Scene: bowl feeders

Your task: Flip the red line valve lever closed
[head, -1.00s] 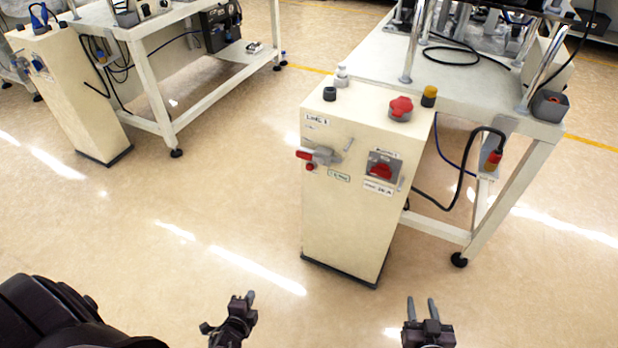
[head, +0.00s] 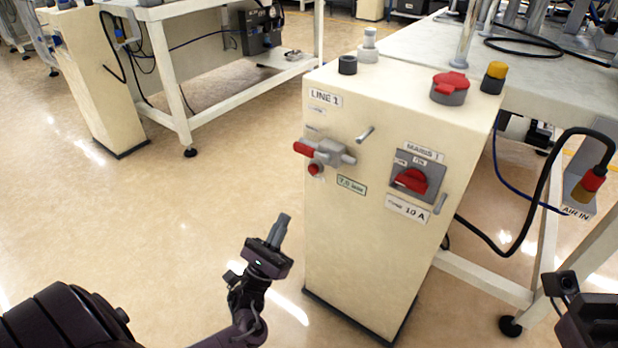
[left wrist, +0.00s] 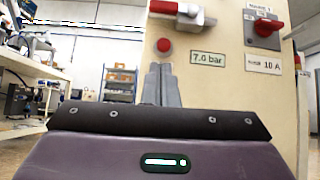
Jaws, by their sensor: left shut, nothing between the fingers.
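The red valve lever (head: 303,148) sits on a grey valve body (head: 330,153) on the front of the cream cabinet, under the LINE 1 label. It points left, about level. In the left wrist view the lever (left wrist: 163,7) shows at the top edge, partly cut off. My left gripper (head: 279,230) is shut and empty. It is left of the cabinet, below the lever and apart from it. In the left wrist view its closed fingertips (left wrist: 160,70) are below the red knob. My right gripper shows only in part at the lower right edge; its fingers are not clear.
A red round knob (head: 314,169) is just under the valve. A red MAINS switch (head: 411,181) is to its right, with small metal pegs (head: 365,134) nearby. A red button (head: 450,87) is on the cabinet top. The floor left of the cabinet (head: 348,240) is clear.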

